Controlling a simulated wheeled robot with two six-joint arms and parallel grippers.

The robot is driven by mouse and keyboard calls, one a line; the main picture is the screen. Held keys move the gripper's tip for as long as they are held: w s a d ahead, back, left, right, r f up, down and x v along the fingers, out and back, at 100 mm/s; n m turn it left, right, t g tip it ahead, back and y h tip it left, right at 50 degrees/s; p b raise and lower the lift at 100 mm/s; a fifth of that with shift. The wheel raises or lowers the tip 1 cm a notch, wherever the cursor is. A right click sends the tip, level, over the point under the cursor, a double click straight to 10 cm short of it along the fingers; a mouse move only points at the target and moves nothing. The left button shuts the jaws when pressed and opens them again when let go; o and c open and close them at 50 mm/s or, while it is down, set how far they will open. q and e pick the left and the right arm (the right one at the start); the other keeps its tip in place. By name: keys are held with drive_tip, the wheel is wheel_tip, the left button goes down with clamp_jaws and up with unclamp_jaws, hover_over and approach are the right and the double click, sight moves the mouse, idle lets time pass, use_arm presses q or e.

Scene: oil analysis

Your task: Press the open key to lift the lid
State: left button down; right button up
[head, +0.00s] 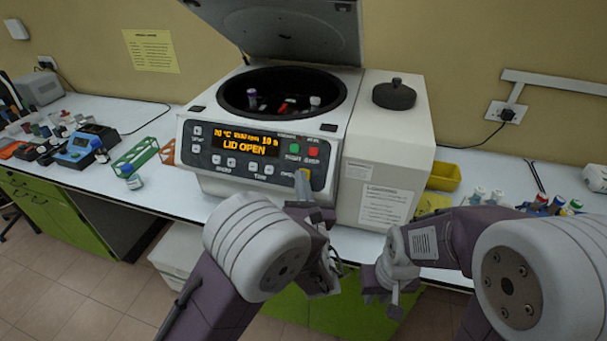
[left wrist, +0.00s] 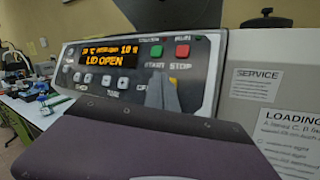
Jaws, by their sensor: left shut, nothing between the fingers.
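The centrifuge (head: 215,186) stands on the bench with its lid (head: 290,30) raised. Its display (head: 243,148) reads LID OPEN, also legible in the left wrist view (left wrist: 107,55). Inside the bowl (head: 335,92) are a purple-capped tube, a white-capped one and red parts. The yellow open key (head: 307,173) is at the panel's lower right; it peeks out beside the fingers in the left wrist view (left wrist: 173,81). My left gripper (head: 303,184) is shut and empty, its tips at the key and partly hiding it. I cannot tell whether they touch. My right gripper (head: 388,292) hangs before the bench; its jaws are unclear.
A yellow tray (head: 444,177) and several capped tubes lie further right.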

use_arm(q)
drive_tip(key=shift+s+a+r, duration=0.1)
drive_tip(key=shift+s+r, duration=0.05)
drive_tip(key=shift+s, duration=0.1)
drive_tip(key=s+r, duration=0.1)
drive_tip(key=s+a+p, duration=0.1)
drive_tip(key=s+r, duration=0.1)
drive_tip(key=s, duration=0.1)
drive_tip(key=shift+a+r+p, duration=0.15)
drive_tip(key=shift+r+p, duration=0.2)
drive_tip(key=shift+w+a, duration=0.1)
idle(0.5)
